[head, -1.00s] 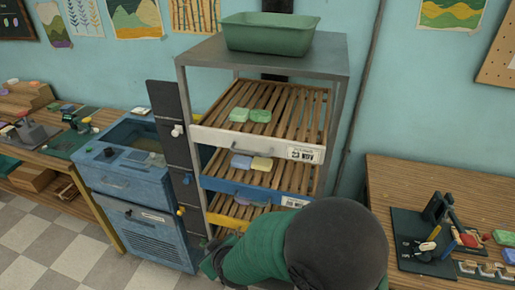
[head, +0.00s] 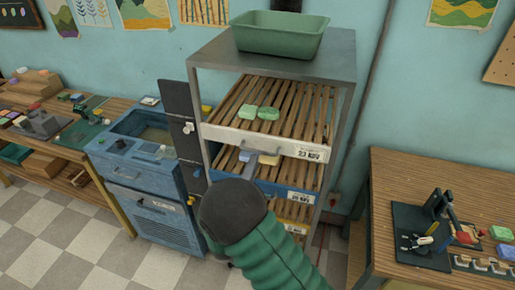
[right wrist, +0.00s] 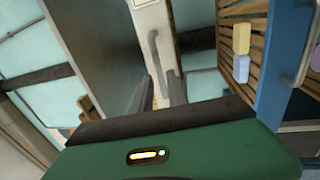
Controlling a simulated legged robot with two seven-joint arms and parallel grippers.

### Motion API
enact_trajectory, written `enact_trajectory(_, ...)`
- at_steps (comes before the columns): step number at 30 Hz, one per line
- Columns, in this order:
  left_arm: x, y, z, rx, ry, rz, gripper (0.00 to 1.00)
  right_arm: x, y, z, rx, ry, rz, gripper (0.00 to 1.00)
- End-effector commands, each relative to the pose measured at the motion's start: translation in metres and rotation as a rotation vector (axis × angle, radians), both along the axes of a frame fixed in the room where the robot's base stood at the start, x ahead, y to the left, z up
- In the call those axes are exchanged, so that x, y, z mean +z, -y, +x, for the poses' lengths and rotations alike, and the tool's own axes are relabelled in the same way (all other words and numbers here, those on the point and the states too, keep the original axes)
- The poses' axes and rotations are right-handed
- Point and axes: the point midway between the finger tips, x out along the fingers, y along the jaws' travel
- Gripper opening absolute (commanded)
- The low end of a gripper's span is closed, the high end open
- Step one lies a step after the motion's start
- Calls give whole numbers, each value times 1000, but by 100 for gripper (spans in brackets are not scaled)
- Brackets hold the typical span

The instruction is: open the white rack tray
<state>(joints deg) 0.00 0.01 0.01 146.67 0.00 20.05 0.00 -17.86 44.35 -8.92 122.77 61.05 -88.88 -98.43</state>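The white rack tray (head: 265,140) is the top tray of the grey metal rack. It has a white front with a label, a handle left of its middle and wooden slats, and green soaps (head: 258,113) lie on it. My right gripper (head: 247,163) is just below the tray's front, mostly hidden by my dark wrist and green arm. In the right wrist view the white front (right wrist: 145,18) and its grey handle (right wrist: 154,48) lie right ahead of the fingers (right wrist: 167,82). The fingers look slightly apart; contact with the handle is unclear. My left gripper is out of view.
A blue tray (head: 285,192) with soaps and a yellow tray sit below. A green tub (head: 280,35) stands on top of the rack. A blue cabinet (head: 145,185) stands left, a wooden table (head: 430,170) right. Checkered floor (head: 60,240) is free in front.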

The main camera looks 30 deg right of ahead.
Motion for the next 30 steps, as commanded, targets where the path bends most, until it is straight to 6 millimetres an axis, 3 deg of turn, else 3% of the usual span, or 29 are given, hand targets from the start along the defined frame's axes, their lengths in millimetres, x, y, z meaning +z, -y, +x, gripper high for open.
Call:
enact_trajectory(3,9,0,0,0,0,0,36,8,22,18,-3,1,0,20)
enact_trajectory(9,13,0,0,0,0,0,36,10,41,35,-1,-1,0,20)
enact_trajectory(17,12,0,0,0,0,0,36,10,43,37,1,-1,1,20)
enact_trajectory(22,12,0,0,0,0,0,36,10,43,37,1,-1,1,2)
enact_trajectory(30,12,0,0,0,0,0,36,9,42,37,1,-2,2,0)
